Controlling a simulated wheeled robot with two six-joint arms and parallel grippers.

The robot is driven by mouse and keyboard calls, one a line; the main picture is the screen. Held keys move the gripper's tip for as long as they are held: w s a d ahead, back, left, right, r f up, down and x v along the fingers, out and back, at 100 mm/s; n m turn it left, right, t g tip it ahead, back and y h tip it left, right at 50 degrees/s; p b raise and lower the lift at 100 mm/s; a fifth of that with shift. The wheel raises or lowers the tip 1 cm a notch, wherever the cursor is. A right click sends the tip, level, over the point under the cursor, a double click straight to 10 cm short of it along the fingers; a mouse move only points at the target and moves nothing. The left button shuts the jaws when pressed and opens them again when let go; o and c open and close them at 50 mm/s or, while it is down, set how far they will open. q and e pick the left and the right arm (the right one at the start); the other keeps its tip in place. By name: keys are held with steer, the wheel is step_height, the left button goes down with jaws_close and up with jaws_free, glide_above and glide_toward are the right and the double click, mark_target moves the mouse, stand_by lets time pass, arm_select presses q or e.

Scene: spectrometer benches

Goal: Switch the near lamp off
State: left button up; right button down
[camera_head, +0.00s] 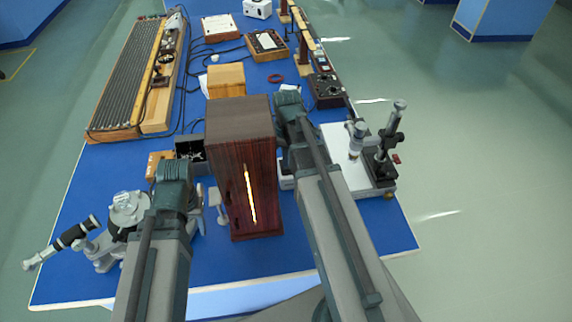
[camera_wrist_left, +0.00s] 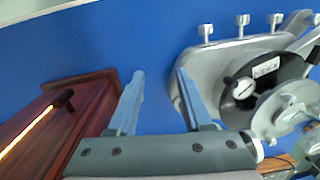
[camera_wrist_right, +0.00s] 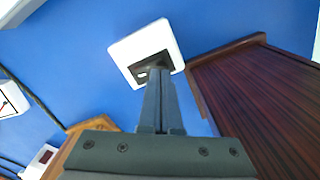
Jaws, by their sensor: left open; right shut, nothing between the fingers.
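The near lamp is a dark red-brown wooden housing (camera_head: 238,140) standing at the near middle of the blue bench. Its narrow front slit (camera_head: 249,195) glows bright, and it also shows in the left wrist view (camera_wrist_left: 28,133). In the right wrist view a white plate with a dark switch (camera_wrist_right: 150,61) lies beside the housing. My right gripper (camera_wrist_right: 156,74) is shut and empty, its tips overlapping the switch in view; I cannot tell whether they touch it. My left gripper (camera_wrist_left: 160,74) is open and empty, between the housing and a grey spectrometer base.
A spectrometer with a telescope (camera_head: 70,240) stands at the near left. A microscope-like stand (camera_head: 386,145) on a white base is at the right. A lighter wooden box (camera_head: 226,80) is behind the housing. Black cables run along the left. The near right bench is clear.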

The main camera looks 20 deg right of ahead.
steer(key=shift+f+b, duration=0.95)
stand_by(0.4)
steer(key=shift+r, duration=0.15)
step_height(320, 180, up, 7)
steer(key=p, duration=0.7)
stand_by(0.6)
